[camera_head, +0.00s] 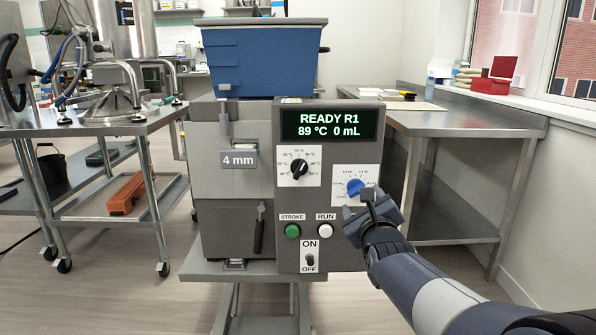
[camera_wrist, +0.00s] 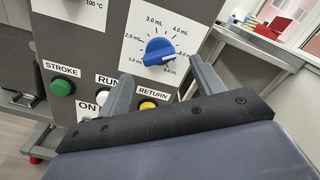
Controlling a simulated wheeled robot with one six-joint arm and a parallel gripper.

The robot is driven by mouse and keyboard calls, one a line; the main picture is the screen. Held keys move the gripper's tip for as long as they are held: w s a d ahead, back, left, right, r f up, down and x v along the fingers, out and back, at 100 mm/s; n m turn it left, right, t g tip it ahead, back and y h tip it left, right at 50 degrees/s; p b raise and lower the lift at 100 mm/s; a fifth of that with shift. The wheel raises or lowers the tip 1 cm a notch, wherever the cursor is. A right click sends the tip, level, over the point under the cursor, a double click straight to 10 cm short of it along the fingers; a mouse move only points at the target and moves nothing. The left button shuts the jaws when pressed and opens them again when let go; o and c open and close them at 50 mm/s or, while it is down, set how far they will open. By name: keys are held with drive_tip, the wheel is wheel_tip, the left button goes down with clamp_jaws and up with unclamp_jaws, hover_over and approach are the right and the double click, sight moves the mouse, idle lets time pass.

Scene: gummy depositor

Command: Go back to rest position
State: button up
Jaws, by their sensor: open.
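My gripper (camera_head: 374,205) is in front of the lower right part of the depositor's control panel (camera_head: 345,255). In the wrist view its two fingers (camera_wrist: 161,75) stand wide apart with nothing between them. The blue volume knob (camera_wrist: 160,50) is just beyond the fingertips; it also shows in the head view (camera_head: 354,187), partly covered by my gripper. I cannot tell whether a finger touches it. The yellow RETURN button (camera_wrist: 148,105) shows between the fingers but is hidden in the head view. The display (camera_head: 331,124) reads READY R1, 89 °C, 0 mL.
The panel also has a black temperature knob (camera_head: 299,168), a green STROKE button (camera_head: 292,231), a white RUN button (camera_head: 325,231) and an ON/OFF switch (camera_head: 310,258). A blue hopper (camera_head: 262,60) sits on top. Steel tables stand left (camera_head: 100,122) and right (camera_head: 460,124).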

sight(358, 193)
drive_tip(key=w, duration=0.5)
drive_tip(key=shift+w+b, duration=0.25)
drive_tip(key=shift+b, duration=0.15)
drive_tip(key=shift+s, duration=0.1)
